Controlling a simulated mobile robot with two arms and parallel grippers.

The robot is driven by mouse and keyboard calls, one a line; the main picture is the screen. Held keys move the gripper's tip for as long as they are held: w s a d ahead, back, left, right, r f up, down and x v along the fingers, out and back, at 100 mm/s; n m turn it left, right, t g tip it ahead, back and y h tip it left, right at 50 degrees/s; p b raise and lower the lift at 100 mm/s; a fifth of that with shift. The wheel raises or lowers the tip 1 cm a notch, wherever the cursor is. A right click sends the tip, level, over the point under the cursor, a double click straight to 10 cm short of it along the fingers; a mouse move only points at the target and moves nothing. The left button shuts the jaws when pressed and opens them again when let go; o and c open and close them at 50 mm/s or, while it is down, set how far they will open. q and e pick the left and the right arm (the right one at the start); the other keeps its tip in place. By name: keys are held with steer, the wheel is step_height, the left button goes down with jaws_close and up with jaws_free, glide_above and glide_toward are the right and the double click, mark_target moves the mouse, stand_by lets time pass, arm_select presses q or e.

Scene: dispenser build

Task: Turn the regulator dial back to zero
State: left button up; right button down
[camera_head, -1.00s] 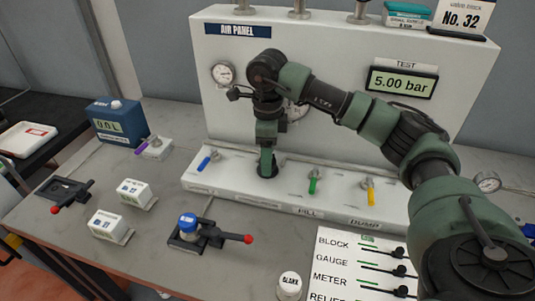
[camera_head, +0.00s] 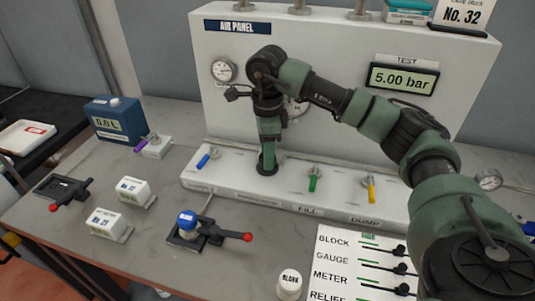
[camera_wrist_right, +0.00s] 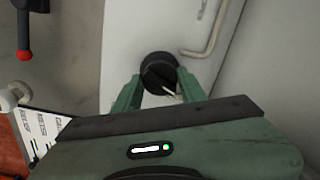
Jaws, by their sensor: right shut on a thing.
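The regulator dial is a black round knob (camera_head: 267,168) with a white pointer line, on the low white ledge of the air panel. In the right wrist view the dial (camera_wrist_right: 158,72) sits between the two green fingertips. My right gripper (camera_head: 267,158) points straight down and is shut on the dial; it also shows in the right wrist view (camera_wrist_right: 158,82). The wrist covers part of the panel and most of a gauge behind it. The test display (camera_head: 402,80) reads 5.00 bar. My left gripper is not in view.
Blue (camera_head: 205,160), green (camera_head: 313,180) and yellow (camera_head: 370,188) lever valves stand on the same ledge, either side of the gripper. A clamp with a blue-topped part (camera_head: 187,220) and a white lever board (camera_head: 340,262) lie in front. A round gauge (camera_head: 223,70) is on the panel.

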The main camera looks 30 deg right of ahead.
steer(key=n+b, duration=0.1)
steer(key=n, duration=0.2)
steer(key=shift+n, duration=0.4)
steer(key=n, duration=0.3)
steer(key=shift+n+b, duration=0.3)
steer(key=shift+b, duration=0.1)
steer(key=n, duration=0.3)
steer(key=shift+n+b, duration=0.3)
steer(key=n, duration=0.3)
steer(key=shift+n, duration=0.3)
steer(key=n+b, duration=0.1)
steer(key=n, duration=0.2)
steer(key=shift+n, duration=0.3)
steer(key=n, duration=0.3)
steer(key=shift+n, duration=0.4)
steer(key=n, duration=0.6)
steer(key=shift+r+b, duration=0.1)
steer(key=shift+b, duration=0.25)
steer(key=shift+n, duration=0.4)
